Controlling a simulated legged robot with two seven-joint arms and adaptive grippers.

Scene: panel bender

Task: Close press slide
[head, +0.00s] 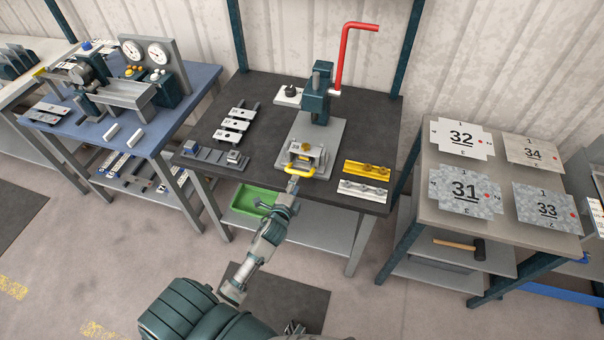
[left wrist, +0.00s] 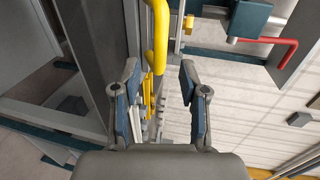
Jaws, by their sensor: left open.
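The press (head: 317,95) stands on the dark table, with a dark teal body and a red lever. Its slide (head: 307,152) sits at the front of the grey base plate (head: 318,130), forward of the press body. A yellow handle (head: 300,171) is on the slide's front. My left gripper (head: 292,184) is at the handle, reaching from the front. In the left wrist view, the open left gripper (left wrist: 160,75) has the yellow handle (left wrist: 157,35) between its fingers, nearer the left one. I cannot tell whether they touch. My right gripper is not seen.
Yellow (head: 367,170) and white (head: 363,190) blocks lie right of the press. Several white-topped parts (head: 236,125) and a grey fixture (head: 215,157) lie left. A green bin (head: 250,200) is below. A side table (head: 440,215) with numbered plates stands right.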

